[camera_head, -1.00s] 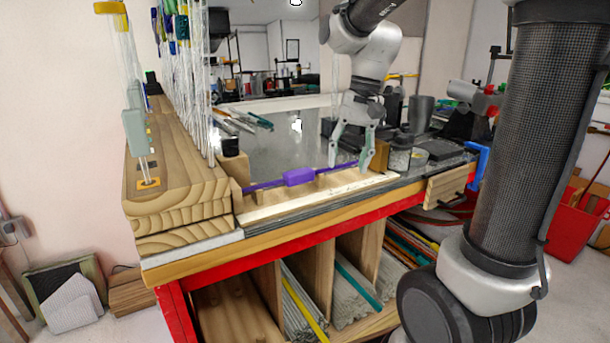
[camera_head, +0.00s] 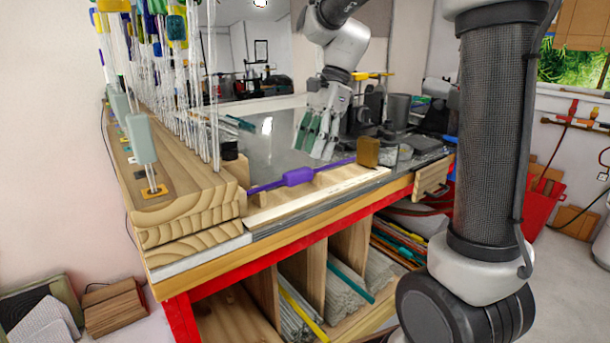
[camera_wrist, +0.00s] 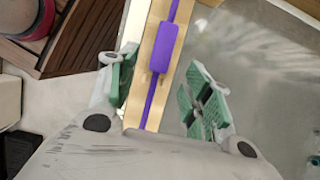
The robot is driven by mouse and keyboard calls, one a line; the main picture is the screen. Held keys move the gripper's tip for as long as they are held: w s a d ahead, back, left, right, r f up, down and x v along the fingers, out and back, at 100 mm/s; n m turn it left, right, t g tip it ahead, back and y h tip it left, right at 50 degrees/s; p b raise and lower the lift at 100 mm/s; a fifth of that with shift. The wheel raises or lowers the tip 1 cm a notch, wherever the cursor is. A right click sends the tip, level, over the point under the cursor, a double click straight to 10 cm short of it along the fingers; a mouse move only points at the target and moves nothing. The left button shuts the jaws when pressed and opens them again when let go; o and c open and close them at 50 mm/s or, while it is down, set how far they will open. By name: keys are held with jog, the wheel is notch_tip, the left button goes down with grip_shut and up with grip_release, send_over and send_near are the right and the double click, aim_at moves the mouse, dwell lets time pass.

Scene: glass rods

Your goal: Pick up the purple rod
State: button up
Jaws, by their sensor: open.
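The purple rod (camera_head: 299,177) has a thicker block at its middle and thin ends. It lies along the wooden rest (camera_head: 335,181) near the front edge of the workbench. My gripper (camera_head: 318,148) hangs above the bench, behind and above the rod's right half. In the wrist view the rod (camera_wrist: 164,48) runs lengthwise between the two green-padded fingers of my gripper (camera_wrist: 162,92). The fingers are apart and empty, and do not appear to touch the rod. The rod's lower end in that view is hidden behind my gripper's body.
A wooden block (camera_head: 368,152) sits by the rod's right end. A wooden stand (camera_head: 190,192) with many upright glass rods is on the left. A small black cylinder (camera_head: 229,150) is near the rod's left end. The grey bench top (camera_head: 270,146) behind is largely clear.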

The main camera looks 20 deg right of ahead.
aim_at(303, 169)
jog(key=x, duration=0.5)
jog(key=shift+a, duration=0.2)
grip_shut()
